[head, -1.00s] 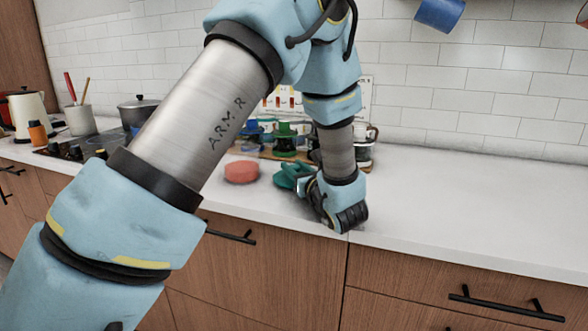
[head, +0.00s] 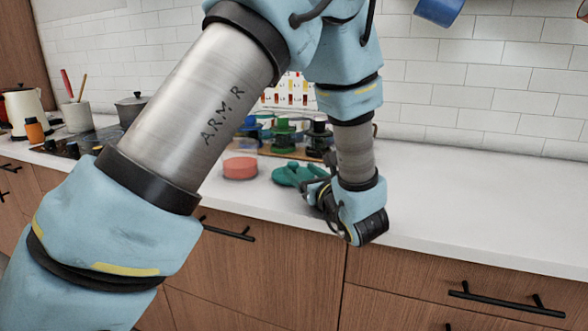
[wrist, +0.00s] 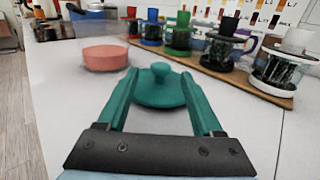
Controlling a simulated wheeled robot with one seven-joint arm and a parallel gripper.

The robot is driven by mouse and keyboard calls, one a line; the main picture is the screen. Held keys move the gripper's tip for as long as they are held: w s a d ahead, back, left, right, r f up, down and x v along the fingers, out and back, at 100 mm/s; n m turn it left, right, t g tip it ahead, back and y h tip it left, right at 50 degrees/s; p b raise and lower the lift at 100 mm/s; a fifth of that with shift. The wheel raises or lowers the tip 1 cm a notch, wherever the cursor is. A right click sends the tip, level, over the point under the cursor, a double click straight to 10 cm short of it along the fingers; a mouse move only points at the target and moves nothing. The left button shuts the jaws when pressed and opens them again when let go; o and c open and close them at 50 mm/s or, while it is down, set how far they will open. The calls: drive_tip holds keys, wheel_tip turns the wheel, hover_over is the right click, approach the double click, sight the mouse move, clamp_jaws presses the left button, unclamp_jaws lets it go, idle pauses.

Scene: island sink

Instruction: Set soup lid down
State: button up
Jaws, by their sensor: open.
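The soup lid, a teal-green disc with a round knob, lies on the white counter in the head view (head: 291,175). In the wrist view the lid (wrist: 160,95) sits flat just ahead of my gripper, knob upward. My gripper (wrist: 159,76) is open, with one teal finger on each side of the view and the lid seen between them. It holds nothing. In the head view my gripper (head: 318,180) is low at the counter's front edge, right of the lid; my wrist partly hides its fingers.
A low pink-red round object (head: 240,168) sits left of the lid. Behind, a wooden board (wrist: 262,86) carries several cups on coloured stands. A dark pot (head: 133,108) is at the back left. The counter to the right (head: 470,200) is clear.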

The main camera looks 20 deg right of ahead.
drive_tip(key=s, duration=0.3)
drive_tip(key=s+b, duration=0.1)
drive_tip(key=s, duration=0.2)
drive_tip(key=shift+s+d, duration=0.2)
drive_tip(key=shift+s, duration=0.1)
drive_tip(key=shift+a, duration=0.1)
